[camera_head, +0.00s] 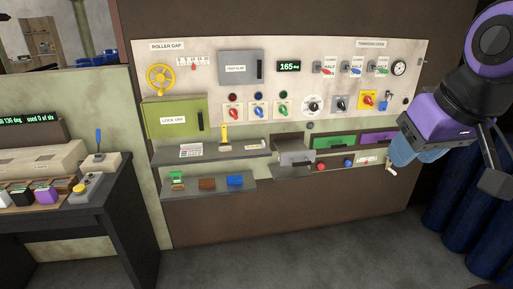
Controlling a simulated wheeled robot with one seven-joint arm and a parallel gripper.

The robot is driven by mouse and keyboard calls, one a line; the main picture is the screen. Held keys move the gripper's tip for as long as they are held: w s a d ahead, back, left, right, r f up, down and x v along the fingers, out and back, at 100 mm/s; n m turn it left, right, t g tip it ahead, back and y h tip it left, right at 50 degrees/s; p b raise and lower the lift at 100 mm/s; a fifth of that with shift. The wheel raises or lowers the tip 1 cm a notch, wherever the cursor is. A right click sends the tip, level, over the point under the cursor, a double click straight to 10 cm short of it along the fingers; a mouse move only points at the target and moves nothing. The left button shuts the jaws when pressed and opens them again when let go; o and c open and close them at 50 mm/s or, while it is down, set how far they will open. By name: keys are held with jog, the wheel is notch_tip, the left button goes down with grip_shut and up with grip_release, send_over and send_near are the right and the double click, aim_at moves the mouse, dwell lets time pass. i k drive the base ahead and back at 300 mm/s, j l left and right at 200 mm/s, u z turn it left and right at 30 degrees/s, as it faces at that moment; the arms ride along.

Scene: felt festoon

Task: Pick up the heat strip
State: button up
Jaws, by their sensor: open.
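My gripper (490,172) is at the right edge, in front of the panel's right end and well away from the shelves; its jaws are open and I see nothing held. I cannot tell for sure which thing is the heat strip. A small pale strip (256,144) lies on the upper shelf, right of a yellow-handled tool (224,137). A white strip with small coloured marks (367,160) shows at the right end of the drawer unit. Both are too small to read.
The upper shelf (215,155) also holds a white printed card (191,150). The lower shelf (195,193) bears a green-and-white item (177,181), a brown block (207,184) and a blue block (235,181). A dark bench (112,200) stands left. The floor between is clear.

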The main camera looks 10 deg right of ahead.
aim_at(263, 145)
jog(key=i+z, duration=0.15)
jog(key=i, duration=0.4)
jog(key=i+j+z, duration=0.1)
jog(key=i, duration=0.45)
jog(key=i+j+z, duration=0.15)
jog(key=i, duration=0.4)
jog(key=i+j+z, duration=0.15)
jog(key=i, duration=0.35)
